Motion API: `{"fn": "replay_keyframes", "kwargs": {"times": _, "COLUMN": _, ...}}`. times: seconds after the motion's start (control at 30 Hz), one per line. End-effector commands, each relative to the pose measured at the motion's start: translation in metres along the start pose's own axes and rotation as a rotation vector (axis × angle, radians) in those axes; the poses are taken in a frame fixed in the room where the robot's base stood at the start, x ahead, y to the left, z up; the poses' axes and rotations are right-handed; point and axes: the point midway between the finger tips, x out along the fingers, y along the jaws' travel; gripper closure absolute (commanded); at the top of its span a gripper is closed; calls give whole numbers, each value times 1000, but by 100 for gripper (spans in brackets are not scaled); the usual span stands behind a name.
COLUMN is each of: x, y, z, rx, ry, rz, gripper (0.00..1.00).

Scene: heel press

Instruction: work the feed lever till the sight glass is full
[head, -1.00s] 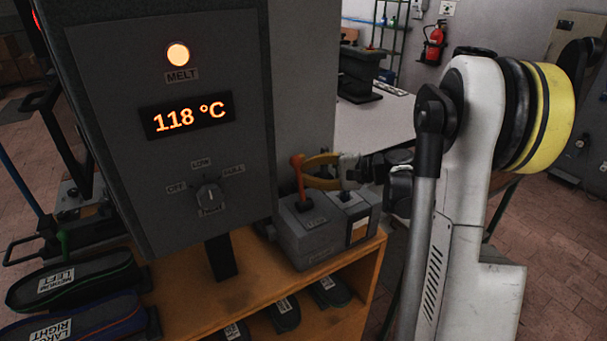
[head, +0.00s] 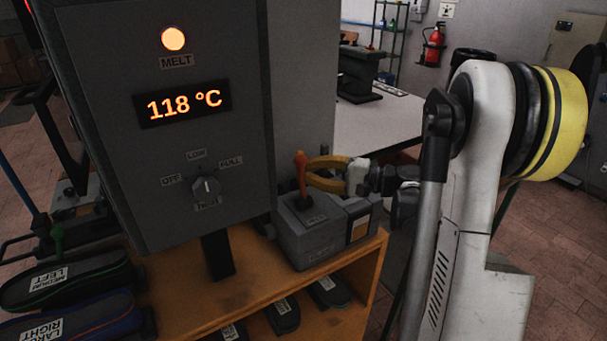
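The orange feed lever (head: 302,178) stands on a grey feed box (head: 310,240) beside the press, leaning slightly left at its top. My gripper (head: 308,173) reaches in from the right, with its yellow fingers bowed apart in the middle and meeting at the upper lever. It appears shut on the lever; the lever and near finger hide the exact contact.
The grey press panel (head: 190,130) shows a lit MELT lamp (head: 173,39), 118 °C and a heat knob (head: 206,188). The box rests on a wooden shelf unit (head: 190,300) holding dark insoles. Labelled insoles (head: 65,282) lie at left. A pale table (head: 385,125) stands behind.

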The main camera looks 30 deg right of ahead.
Motion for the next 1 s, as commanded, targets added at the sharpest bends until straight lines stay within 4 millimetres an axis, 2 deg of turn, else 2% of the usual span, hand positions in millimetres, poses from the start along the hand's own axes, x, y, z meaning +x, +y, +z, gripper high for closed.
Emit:
{"fn": "replay_keyframes", "kwargs": {"times": 0.5, "x": -23, "y": 0, "z": 20, "rx": 1, "ry": -2, "rz": 2, "gripper": 100}}
{"fn": "replay_keyframes", "kwargs": {"times": 1.0, "x": -28, "y": 2, "z": 25, "rx": 2, "ry": -4, "rz": 3, "gripper": 100}}
